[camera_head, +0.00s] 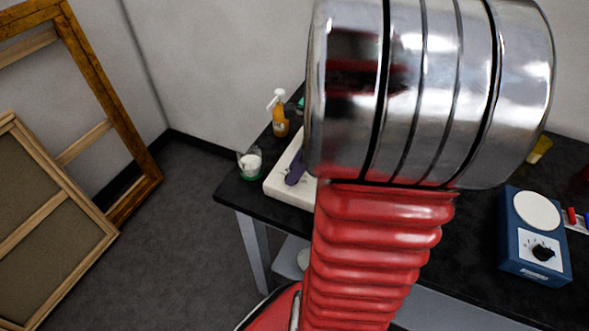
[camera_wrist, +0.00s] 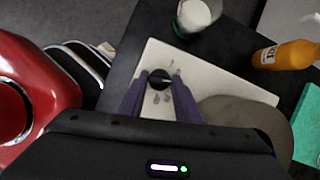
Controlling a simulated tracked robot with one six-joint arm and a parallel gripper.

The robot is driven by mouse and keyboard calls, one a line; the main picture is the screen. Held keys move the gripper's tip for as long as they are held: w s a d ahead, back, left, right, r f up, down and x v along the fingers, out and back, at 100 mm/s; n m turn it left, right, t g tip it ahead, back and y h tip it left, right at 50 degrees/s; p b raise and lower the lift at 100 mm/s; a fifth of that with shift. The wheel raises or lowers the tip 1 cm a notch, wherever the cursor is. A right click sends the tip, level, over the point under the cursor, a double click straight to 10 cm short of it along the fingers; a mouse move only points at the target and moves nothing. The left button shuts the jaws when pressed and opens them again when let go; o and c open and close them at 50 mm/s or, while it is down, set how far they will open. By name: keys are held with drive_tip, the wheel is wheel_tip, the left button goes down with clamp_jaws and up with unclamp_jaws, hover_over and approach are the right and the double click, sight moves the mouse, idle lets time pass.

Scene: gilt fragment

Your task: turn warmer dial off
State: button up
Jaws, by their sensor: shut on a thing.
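The warmer is a pale cream box with a round grey-brown top piece, and it lies on the black table in the wrist view (camera_wrist: 235,83). In the head view its pale edge (camera_head: 277,183) shows left of my arm. Its black round dial (camera_wrist: 160,80) has a light pointer line toward the right and small grey marks around it. My gripper (camera_wrist: 159,76) has purple fingers on either side of the dial and is shut on it. A purple finger of my gripper also shows in the head view (camera_head: 295,172); my arm hides much of the warmer there.
A glass with white contents (camera_wrist: 196,14) and an orange bottle (camera_wrist: 287,55) stand beside the warmer. A green block (camera_wrist: 308,118) lies at the right. A blue device (camera_head: 535,237) with a white disc and black knob stands at the table's right. Wooden frames (camera_head: 95,135) lean at left.

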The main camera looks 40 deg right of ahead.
drive_tip(key=shift+c, duration=1.4)
drive_tip(key=shift+a, duration=0.25)
drive_tip(key=shift+c, duration=0.5)
drive_tip(key=shift+d, duration=0.15)
drive_tip(key=shift+n, duration=0.4)
drive_tip(key=n+g, duration=0.1)
drive_tip(key=n, duration=0.1)
drive_tip(key=n+y, duration=0.1)
drive_tip(key=n, duration=0.2)
drive_tip(key=shift+w+d+f+g+y, duration=0.1)
drive_tip(key=shift+w+d+g+y, duration=0.1)
drive_tip(key=shift+g+y, duration=0.15)
drive_tip(key=n+g, duration=0.2)
drive_tip(key=n, duration=0.4)
drive_tip(key=shift+w, duration=0.1)
drive_tip(key=shift+g, duration=0.25)
drive_tip(key=o, duration=1)
drive_tip(key=shift+o, duration=0.2)
drive_tip(key=shift+w, duration=0.1)
